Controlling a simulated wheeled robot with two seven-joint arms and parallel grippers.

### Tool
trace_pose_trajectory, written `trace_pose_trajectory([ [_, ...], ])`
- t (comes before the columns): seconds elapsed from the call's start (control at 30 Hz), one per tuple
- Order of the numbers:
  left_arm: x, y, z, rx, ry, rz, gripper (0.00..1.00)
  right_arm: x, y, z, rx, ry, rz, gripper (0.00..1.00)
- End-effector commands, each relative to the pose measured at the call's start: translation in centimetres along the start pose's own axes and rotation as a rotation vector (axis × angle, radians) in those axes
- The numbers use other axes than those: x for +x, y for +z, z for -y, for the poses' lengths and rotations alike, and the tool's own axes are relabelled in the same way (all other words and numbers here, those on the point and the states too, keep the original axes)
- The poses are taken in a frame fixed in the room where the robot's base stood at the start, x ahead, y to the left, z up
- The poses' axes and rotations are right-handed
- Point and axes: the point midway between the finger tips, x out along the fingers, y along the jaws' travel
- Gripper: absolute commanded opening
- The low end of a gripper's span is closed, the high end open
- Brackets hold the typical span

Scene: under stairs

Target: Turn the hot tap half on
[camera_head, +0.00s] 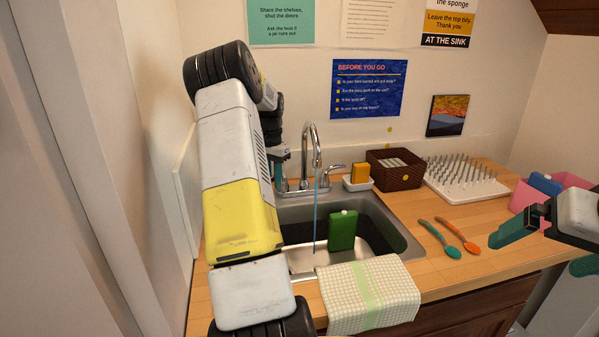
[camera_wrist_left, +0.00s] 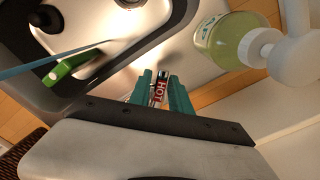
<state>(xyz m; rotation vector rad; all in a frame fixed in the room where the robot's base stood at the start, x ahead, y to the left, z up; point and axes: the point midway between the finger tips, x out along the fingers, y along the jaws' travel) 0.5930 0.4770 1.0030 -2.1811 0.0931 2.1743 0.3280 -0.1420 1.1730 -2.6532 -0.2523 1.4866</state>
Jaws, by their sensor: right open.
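The chrome tap (camera_head: 313,150) stands behind the sink, with a thin blue stream of water (camera_head: 315,220) falling from its spout. Its right handle (camera_head: 333,168) shows in the head view. My left gripper (camera_head: 280,160) is at the tap's left side, partly hidden behind my own arm. My right gripper (camera_head: 549,240) is open and empty at the right, above the counter's edge.
A green sponge (camera_head: 342,230) stands in the sink (camera_head: 397,236). A checked cloth (camera_head: 368,296) hangs over the front edge. Two spoons (camera_head: 447,240), a brown basket (camera_head: 394,170) and a drying rack (camera_head: 466,181) are to the right. A soap bottle (camera_wrist_left: 232,42) is near my left gripper.

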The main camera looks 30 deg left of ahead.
Motion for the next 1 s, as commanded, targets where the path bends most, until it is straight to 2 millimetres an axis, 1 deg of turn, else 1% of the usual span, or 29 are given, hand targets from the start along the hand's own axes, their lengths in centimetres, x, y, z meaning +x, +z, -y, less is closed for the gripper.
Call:
trace_pose_trajectory([
  [0.03,0.0,0.0,0.0,0.000,0.000,0.000,0.36,0.0,0.0,0.0,0.000,0.000,0.000,1.00],
  [0.17,0.0,0.1,0.0,0.001,0.000,0.002,0.62,0.0,0.0,0.0,0.000,0.000,0.000,1.00],
  [0.2,0.0,0.1,0.0,0.001,0.000,0.002,0.69,0.0,0.0,0.0,0.000,0.000,0.000,1.00],
  [0.23,0.1,0.1,0.0,0.001,0.000,0.002,0.73,0.0,0.0,0.0,0.000,0.000,0.000,1.00],
  [0.57,-0.2,0.1,0.1,0.001,-0.001,0.002,0.73,0.0,0.0,0.0,0.000,0.000,0.000,1.00],
  [0.67,-1.1,0.0,0.1,0.001,-0.002,0.001,0.73,0.0,0.0,0.0,0.000,0.000,0.000,1.00],
  [1.0,-5.2,0.0,0.1,0.001,-0.002,0.001,0.73,0.0,0.0,0.0,0.000,0.000,0.000,1.00],
])
